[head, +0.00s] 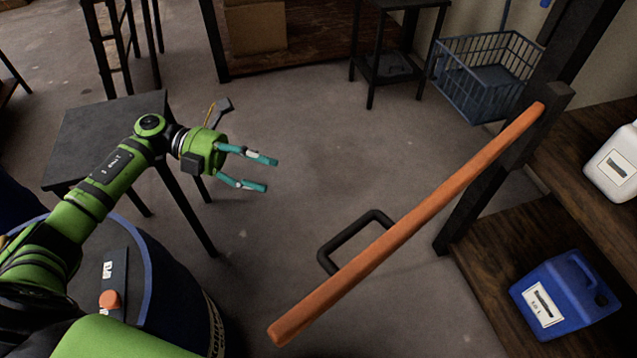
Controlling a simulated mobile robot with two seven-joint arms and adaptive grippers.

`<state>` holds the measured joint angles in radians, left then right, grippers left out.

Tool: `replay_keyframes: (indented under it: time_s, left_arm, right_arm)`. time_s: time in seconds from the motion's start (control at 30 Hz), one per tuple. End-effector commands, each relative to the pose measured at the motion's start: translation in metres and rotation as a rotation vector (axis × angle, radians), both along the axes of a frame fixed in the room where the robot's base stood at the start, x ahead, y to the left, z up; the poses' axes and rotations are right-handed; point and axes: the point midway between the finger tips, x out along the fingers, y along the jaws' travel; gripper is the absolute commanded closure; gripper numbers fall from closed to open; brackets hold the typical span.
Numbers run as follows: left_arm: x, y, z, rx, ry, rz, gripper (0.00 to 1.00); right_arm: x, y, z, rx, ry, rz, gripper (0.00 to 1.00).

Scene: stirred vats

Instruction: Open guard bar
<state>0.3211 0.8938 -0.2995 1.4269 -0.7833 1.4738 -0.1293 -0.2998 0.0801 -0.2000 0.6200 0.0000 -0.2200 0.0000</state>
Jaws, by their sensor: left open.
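The guard bar (425,212) is a long orange bar that slants across the right half of the head view. Its far end meets a dark post (505,160) at the upper right, and its near end is free at the lower middle. A black handle (350,236) sticks out from its left side. My left gripper (272,174) is open and empty, with its teal fingers pointing right. It is apart from the handle, up and to the left of it in the picture. My right gripper is not in view.
A dark blue vat (170,285) stands at the lower left, by a dark table (85,135). A shelf at the right holds a blue jug (565,297) and a white jug (615,165). A blue basket (488,75) is at the back. Bare floor lies between gripper and bar.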

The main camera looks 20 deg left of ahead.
Motion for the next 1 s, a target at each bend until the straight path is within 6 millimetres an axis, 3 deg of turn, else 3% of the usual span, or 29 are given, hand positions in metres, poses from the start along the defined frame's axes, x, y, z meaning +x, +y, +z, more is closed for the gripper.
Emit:
replay_keyframes:
  time_s: [0.33,0.37,0.47,0.5,0.67,0.8,1.0]
  left_arm:
    - [0.0,0.006,0.001,-0.001,-0.001,0.0,0.49]
    - [0.0,0.006,0.001,-0.001,-0.001,0.0,0.57]
    - [0.002,0.001,0.001,-0.015,-0.001,0.015,0.97]
    - [0.005,-0.003,0.001,-0.031,0.0,0.035,1.0]
    - [0.03,-0.038,0.008,-0.177,0.021,0.216,1.0]
    - [0.06,-0.06,0.017,-0.358,0.101,0.475,1.0]
    - [0.087,-0.054,0.007,-0.579,0.327,0.874,1.0]
  right_arm:
    - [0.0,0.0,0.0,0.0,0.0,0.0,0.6]
    - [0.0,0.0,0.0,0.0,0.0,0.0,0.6]
    - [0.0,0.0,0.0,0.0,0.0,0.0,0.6]
    - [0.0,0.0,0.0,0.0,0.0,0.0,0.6]
    - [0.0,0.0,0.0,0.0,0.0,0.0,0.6]
    - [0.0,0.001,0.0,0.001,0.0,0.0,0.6]
    - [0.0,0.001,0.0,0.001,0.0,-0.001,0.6]
